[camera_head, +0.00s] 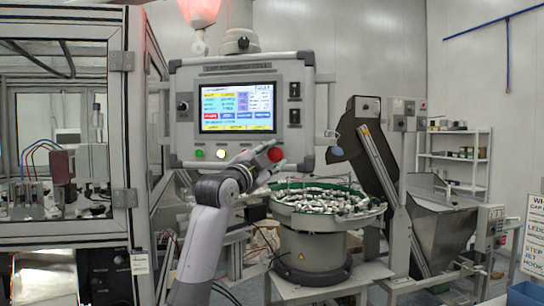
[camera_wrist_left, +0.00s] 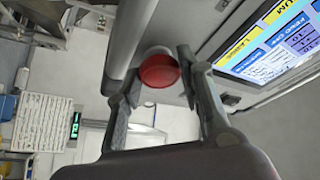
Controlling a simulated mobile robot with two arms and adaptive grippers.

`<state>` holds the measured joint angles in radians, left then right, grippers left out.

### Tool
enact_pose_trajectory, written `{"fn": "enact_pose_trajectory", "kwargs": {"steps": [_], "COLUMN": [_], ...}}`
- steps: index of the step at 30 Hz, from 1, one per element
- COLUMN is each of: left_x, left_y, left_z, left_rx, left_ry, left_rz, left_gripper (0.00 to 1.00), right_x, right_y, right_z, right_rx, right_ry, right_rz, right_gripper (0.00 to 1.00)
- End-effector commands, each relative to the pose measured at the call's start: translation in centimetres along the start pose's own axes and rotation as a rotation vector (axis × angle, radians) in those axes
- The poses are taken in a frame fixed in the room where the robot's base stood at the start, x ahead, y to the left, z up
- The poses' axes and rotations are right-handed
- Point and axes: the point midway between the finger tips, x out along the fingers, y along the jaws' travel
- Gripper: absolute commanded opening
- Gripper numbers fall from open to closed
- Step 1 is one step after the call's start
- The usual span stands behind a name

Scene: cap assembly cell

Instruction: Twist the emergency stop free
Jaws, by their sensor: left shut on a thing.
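The red emergency stop button (camera_head: 275,154) is at the lower right of the grey control panel (camera_head: 185,148), below the lit screen (camera_head: 237,107). In the left wrist view the red button (camera_wrist_left: 159,71) lies between the two fingers of my left gripper (camera_wrist_left: 155,75). My left gripper (camera_head: 268,156) reaches up to the panel from below and is shut on the button, partly covering it in the head view. My right gripper is in neither view.
A green button (camera_head: 199,153) and a pale button (camera_head: 221,153) sit left on the same panel. A bowl feeder (camera_head: 318,240) full of small parts stands below right. A framed machine enclosure (camera_head: 125,165) stands left.

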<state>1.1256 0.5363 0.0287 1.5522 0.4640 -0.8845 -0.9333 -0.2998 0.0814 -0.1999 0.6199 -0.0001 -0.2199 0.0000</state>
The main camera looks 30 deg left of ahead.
Motion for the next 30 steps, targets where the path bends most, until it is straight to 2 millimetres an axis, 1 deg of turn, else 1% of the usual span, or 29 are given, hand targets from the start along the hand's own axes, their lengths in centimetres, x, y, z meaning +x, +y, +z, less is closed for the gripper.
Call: {"fn": "enact_pose_trajectory", "kwargs": {"steps": [6,7,16,22,25,28,30], "left_x": [0.0,0.0,0.0,0.0,-0.1,-0.7,-1.5], "left_y": [-0.2,-0.2,-0.1,-0.1,-0.1,-0.1,-0.1], "left_z": [-0.1,-0.1,-0.1,-0.1,-0.1,0.0,0.0], "left_rx": [0.000,0.000,0.000,0.000,0.000,0.002,0.003], "left_ry": [0.003,0.003,0.002,0.002,0.002,0.002,0.002], "left_rz": [-0.005,-0.005,-0.004,-0.003,-0.003,-0.004,-0.004], "left_gripper": [0.07,0.35,0.55,0.55,0.55,0.55,0.55], "right_x": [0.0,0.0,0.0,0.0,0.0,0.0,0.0], "right_y": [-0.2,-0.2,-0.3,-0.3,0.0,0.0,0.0], "right_z": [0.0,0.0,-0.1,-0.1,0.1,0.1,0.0], "right_rx": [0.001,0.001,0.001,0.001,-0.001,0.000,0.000], "right_ry": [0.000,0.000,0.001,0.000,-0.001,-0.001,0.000], "right_rz": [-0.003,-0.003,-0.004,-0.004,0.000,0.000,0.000], "right_gripper": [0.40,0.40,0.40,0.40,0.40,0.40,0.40]}}
